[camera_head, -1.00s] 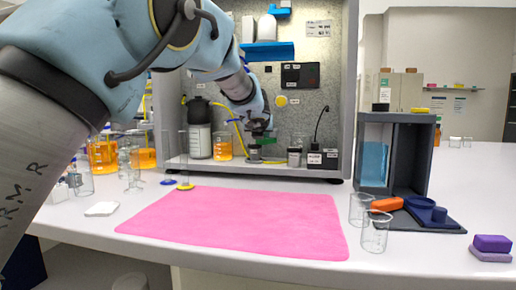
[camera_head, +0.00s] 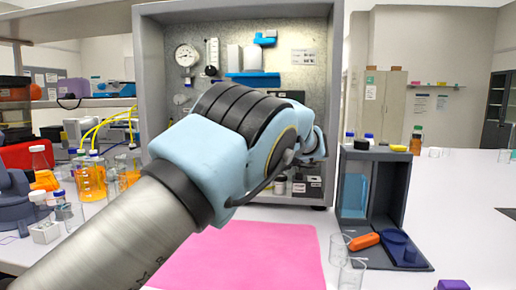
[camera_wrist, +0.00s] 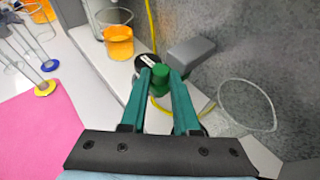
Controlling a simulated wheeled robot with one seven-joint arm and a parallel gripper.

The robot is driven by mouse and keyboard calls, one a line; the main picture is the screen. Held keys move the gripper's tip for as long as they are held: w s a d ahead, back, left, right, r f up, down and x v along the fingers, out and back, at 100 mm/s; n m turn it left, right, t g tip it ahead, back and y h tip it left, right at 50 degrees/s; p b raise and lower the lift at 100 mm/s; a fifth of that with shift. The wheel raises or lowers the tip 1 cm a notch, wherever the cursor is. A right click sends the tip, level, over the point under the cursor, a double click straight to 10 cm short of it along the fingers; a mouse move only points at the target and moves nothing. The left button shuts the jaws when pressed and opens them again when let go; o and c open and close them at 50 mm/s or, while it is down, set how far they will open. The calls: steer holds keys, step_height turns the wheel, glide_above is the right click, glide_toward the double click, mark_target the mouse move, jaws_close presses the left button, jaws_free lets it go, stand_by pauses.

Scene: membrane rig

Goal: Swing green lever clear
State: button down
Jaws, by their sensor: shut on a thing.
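The green lever (camera_wrist: 160,70) shows in the wrist view as a short green cylinder end between my fingertips. My gripper (camera_wrist: 161,77) has two teal fingers shut on it, one on each side. A black round part with a white label lies just behind the left fingertip, and a grey block (camera_wrist: 191,52) sits just beyond the right one. The rest of the lever is hidden by the fingers. In the head view my own arm covers the gripper and the lever, in front of the open metal cabinet (camera_head: 140,95).
A beaker of orange liquid (camera_wrist: 118,42) stands left of the fingers, with a yellow tube (camera_wrist: 152,25) near it. Clear glassware (camera_wrist: 248,105) is close on the right. A pink mat (camera_head: 250,255) lies in front; a grey stand (camera_head: 397,200) is at the right.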

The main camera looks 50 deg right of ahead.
steer(key=shift+s+d+r+n+y+p, duration=0.15)
steer(key=shift+n+y+p, duration=0.25)
steer(key=shift+p, duration=0.7)
steer(key=shift+s+d+r+n+y+p, duration=0.1)
steer(key=shift+d+n+y+p, duration=0.2)
steer(key=shift+p, duration=0.75)
steer(key=shift+f+y, duration=0.25)
steer(key=shift+y, duration=0.15)
steer(key=c, duration=0.9)
jaws_free()
